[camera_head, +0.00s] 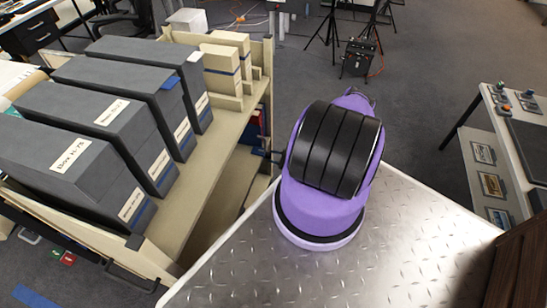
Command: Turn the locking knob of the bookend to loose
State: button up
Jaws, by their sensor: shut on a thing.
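My purple and black arm fills the middle of the view. It hides whatever lies behind and below it. I cannot make out my gripper's jaws. A small dark piece (269,156) sticks out left of my arm by the cart's right edge. I cannot tell what it is. I cannot make out the bookend or its locking knob, so the knob's position does not show.
A cream cart (222,140) stands at left, with several grey labelled boxes (70,165) and cream boxes (222,66) on top. Red and blue items (258,122) show by its right edge. A table with devices (520,115) stands at right.

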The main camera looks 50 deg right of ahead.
jog(key=shift+n, duration=1.3)
jog(key=o, duration=0.9)
jog(key=shift+o, duration=0.2)
jog(key=v, duration=1)
jog(key=shift+s+d, duration=0.15)
jog(key=shift+s, duration=0.2)
jog(key=shift+s+f, duration=0.1)
